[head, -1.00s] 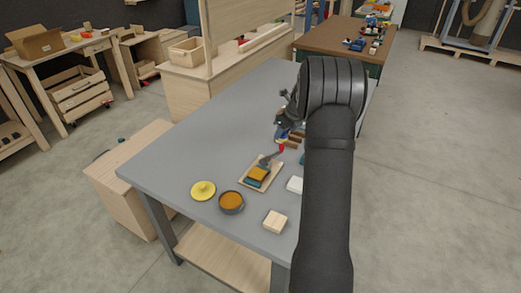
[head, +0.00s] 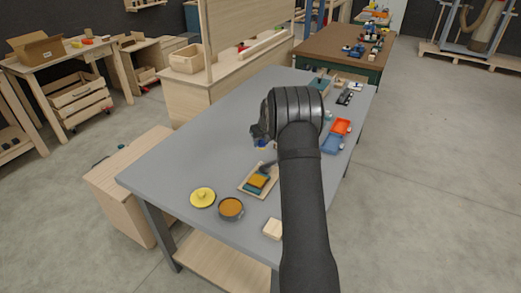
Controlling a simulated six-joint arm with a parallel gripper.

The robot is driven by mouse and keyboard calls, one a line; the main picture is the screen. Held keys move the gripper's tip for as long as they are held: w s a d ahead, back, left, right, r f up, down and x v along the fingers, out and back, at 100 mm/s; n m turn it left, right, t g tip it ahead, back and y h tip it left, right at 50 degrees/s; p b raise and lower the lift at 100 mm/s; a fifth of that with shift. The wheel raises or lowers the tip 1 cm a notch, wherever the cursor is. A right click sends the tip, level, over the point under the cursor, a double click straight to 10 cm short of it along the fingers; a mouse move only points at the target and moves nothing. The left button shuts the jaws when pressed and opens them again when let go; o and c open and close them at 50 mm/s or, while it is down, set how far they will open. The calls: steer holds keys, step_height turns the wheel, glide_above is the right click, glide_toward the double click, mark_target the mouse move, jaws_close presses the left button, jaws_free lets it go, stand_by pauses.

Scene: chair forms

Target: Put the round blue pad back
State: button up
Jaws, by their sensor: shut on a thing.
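My gripper (head: 263,142) is over the middle of the grey table (head: 215,150), just past the wooden tray. It is small and partly hidden by my arm. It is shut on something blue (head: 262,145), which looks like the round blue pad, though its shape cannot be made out. The wooden tray (head: 244,190) holds a yellow-orange block (head: 258,181) and teal pieces. I cannot tell which spot is the pad's own place.
A yellow lid (head: 203,197), a grey pot with orange inside (head: 231,208) and a pale wooden block (head: 272,229) are near the front. An orange tray (head: 342,126) and a blue tray (head: 332,144) are right of my arm. The table's left part is clear.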

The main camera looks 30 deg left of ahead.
mark_target(261, 145)
steer(key=shift+a+f, duration=0.3)
steer(key=shift+f, duration=1.85)
steer(key=shift+f, duration=0.15)
steer(key=o, duration=0.9)
steer(key=shift+d+r, duration=0.1)
steer(key=shift+r, duration=0.35)
steer(key=v, duration=1.1)
steer(key=shift+s+d+r, duration=0.1)
steer(key=shift+s+r, duration=0.05)
